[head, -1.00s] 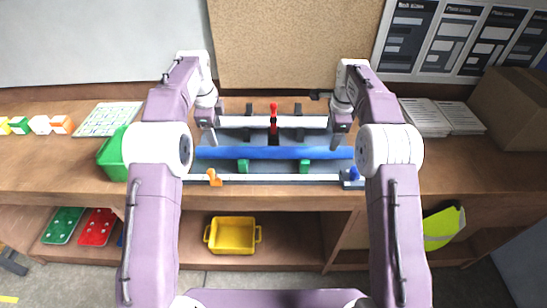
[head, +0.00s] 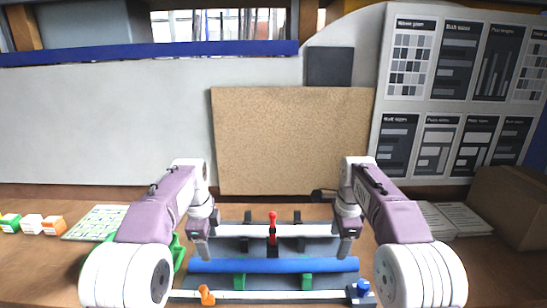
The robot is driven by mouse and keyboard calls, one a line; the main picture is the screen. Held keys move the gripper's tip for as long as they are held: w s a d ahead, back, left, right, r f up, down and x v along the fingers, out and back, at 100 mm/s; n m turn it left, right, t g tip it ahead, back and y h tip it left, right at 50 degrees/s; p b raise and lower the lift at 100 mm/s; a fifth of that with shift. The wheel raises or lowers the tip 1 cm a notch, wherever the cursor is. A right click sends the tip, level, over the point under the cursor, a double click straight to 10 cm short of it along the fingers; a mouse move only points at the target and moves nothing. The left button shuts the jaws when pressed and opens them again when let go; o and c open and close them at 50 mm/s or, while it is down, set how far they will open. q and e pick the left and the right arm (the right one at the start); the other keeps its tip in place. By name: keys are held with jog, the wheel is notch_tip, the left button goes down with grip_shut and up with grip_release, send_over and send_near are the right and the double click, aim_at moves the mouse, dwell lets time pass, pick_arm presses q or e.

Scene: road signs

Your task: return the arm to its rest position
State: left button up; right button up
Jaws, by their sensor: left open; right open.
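My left gripper (head: 203,247) is open at the left end of the white bar on the workbench fixture. My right gripper (head: 345,245) is open at the right end of the same fixture. Both point down, and I see nothing held between their fingers. Both arms reach forward over the bench, bent at the elbows. The fixture has a white bar (head: 250,230), a blue bar (head: 275,265) in front of it, and a red-topped clamp (head: 272,225) in the middle. Whether the fingertips touch the fixture is hard to tell.
A green bin (head: 178,252) is partly hidden behind my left arm. Small coloured blocks (head: 32,224) and a patterned sheet (head: 95,222) lie at the left. Paper stacks (head: 455,219) and a cardboard box (head: 508,207) stand at the right. A corkboard (head: 290,140) rises behind.

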pick_arm(q)
jog(key=s+f+n, duration=0.6)
jog(key=s, duration=0.3)
jog(key=s+f+n+g+b, duration=0.1)
jog(key=s+f+n, duration=0.5)
jog(key=s, duration=0.2)
jog(key=s+f+n, duration=0.6)
jog(key=s, duration=0.3)
jog(key=shift+s+d+b, duration=0.2)
jog(key=shift+s+b, duration=0.1)
jog(key=shift+b, duration=0.1)
pick_arm(e)
jog(key=s+f+n, duration=0.8)
jog(key=s+f, duration=0.1)
jog(key=s, duration=0.4)
jog(key=s+f+n+g, duration=0.1)
jog(key=s+f+n, duration=0.8)
jog(key=s, duration=0.4)
jog(key=shift+s+a+f+n, duration=0.15)
jog(key=shift+s+f+n, duration=0.15)
pick_arm(q)
jog(key=shift+s, duration=0.2)
pick_arm(e)
jog(key=shift+s, duration=0.2)
pick_arm(q)
jog(key=shift+w, duration=0.15)
pick_arm(e)
jog(key=shift+w, duration=0.15)
